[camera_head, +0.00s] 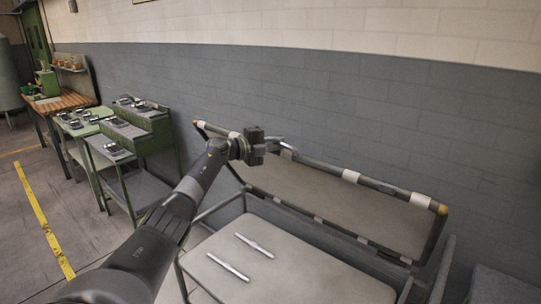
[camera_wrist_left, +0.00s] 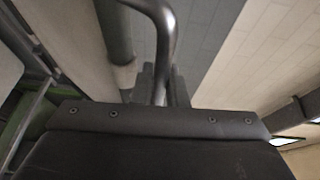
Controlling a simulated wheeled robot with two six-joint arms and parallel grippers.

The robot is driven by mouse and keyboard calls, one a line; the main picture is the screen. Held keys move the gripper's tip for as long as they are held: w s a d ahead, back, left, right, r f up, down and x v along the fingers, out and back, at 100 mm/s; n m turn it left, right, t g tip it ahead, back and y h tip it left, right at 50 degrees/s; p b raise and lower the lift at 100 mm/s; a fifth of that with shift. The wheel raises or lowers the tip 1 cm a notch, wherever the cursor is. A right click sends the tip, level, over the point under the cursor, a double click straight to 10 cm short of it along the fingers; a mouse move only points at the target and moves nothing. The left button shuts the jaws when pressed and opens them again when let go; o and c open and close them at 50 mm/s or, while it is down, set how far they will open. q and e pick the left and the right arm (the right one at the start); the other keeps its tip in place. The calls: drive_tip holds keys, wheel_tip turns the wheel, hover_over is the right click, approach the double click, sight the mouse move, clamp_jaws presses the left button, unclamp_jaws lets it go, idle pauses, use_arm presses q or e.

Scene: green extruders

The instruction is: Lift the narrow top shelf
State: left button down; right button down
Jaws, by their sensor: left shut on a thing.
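The narrow top shelf (camera_head: 330,198) is a grey-beige panel in a dark tube frame with white bands, behind and above a wider lower surface (camera_head: 300,270) in the head view. A curved metal handle (camera_head: 288,149) stands at its back edge, left of the middle. My left gripper (camera_head: 273,145) is shut on this handle. In the left wrist view the handle (camera_wrist_left: 163,35) bends down between the fingers of the left gripper (camera_wrist_left: 161,88). The fingers partly hide the handle's lower end. My right gripper is not in view.
Two thin white bars (camera_head: 228,267) lie on the lower surface. A grey brick wall (camera_head: 350,110) runs close behind the shelf. Green stepped benches (camera_head: 150,125) with small parts stand at the left. Floor with a yellow line (camera_head: 42,220) is clear at far left.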

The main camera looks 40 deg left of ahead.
use_arm(q)
drive_tip(key=shift+w+d+r, duration=0.1)
drive_tip(key=shift+w+r, duration=0.3)
drive_tip(key=shift+w, duration=0.45)
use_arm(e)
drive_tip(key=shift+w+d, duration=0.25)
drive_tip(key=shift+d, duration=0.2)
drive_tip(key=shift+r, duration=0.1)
use_arm(q)
drive_tip(key=c, duration=1.5)
unclamp_jaws()
drive_tip(key=shift+o, duration=0.2)
drive_tip(key=shift+s, duration=0.1)
